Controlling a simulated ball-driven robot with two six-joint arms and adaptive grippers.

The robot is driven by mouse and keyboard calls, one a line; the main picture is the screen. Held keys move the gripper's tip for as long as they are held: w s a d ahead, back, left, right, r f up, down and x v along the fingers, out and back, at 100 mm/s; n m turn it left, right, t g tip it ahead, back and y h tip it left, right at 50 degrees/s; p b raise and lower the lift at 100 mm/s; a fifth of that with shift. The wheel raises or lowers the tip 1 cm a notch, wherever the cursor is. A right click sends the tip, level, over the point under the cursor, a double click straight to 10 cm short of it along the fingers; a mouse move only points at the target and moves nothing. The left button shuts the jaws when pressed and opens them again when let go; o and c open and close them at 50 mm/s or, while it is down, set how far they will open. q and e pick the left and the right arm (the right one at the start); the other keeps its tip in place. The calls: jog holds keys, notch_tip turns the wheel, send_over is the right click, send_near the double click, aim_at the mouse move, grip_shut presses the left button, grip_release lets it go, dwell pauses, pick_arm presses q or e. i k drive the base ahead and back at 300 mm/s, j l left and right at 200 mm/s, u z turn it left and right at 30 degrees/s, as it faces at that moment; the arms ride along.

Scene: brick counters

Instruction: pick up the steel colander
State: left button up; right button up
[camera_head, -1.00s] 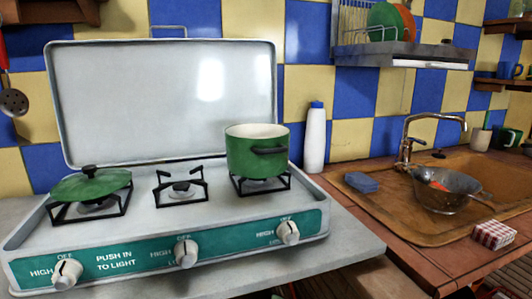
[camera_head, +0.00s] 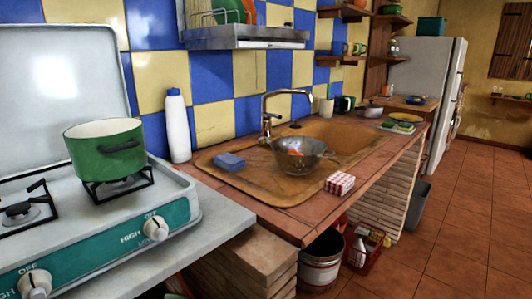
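The steel colander (camera_head: 305,157) is a grey metal bowl with a handle at its right side. It sits upright at the sink, in front of the tap, in the middle of the head view. Something orange-red shows inside it. Neither of my grippers is in view.
A blue sponge (camera_head: 229,161) lies left of the colander, and a red-and-white checked box (camera_head: 340,183) lies right of it near the counter's front edge. The tap (camera_head: 268,120) rises behind. A stove (camera_head: 120,215) with a green pot (camera_head: 104,151) stands left. Red tiled floor (camera_head: 460,240) is free at right.

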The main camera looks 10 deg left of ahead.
aim_at(305, 167)
jog(key=i+l, duration=0.25)
jog(key=i+l+u, duration=0.2)
jog(key=u, duration=0.15)
jog(key=i+l+u, duration=0.15)
jog(key=l+u, duration=0.25)
jog(key=i+l+u, duration=0.1)
jog(key=u, duration=0.25)
jog(key=l, duration=0.1)
